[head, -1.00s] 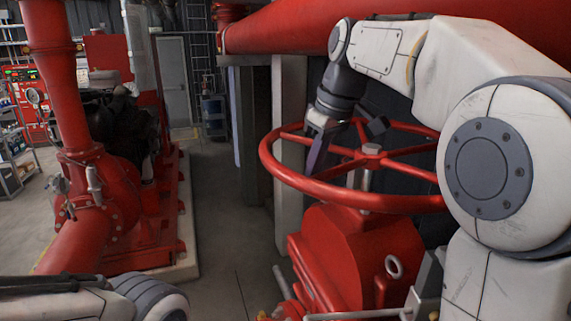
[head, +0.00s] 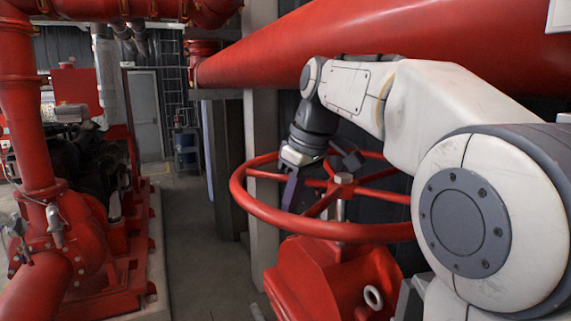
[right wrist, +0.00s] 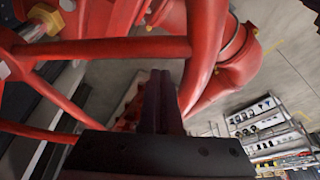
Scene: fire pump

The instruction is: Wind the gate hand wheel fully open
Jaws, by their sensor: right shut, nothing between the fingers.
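The gate hand wheel (head: 333,231) is a large red ring with spokes and a pale hub nut, lying roughly level on a stem above a red valve body (head: 320,278). My right gripper (head: 289,194) is at the wheel's left side, its dark fingers pointing down inside the rim among the spokes. In the right wrist view the fingers (right wrist: 160,95) are shut together and empty, between a red spoke (right wrist: 100,48) and the curved rim (right wrist: 205,50). I cannot tell whether they touch either. My left gripper is out of view.
A thick red pipe (head: 400,45) runs above and behind the wheel. Pale and dark columns (head: 262,140) stand behind it. Red pump machinery (head: 85,240) fills the left, with a clear floor aisle (head: 195,225) between. In the right wrist view, a stocked shelf (right wrist: 265,130) stands lower right.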

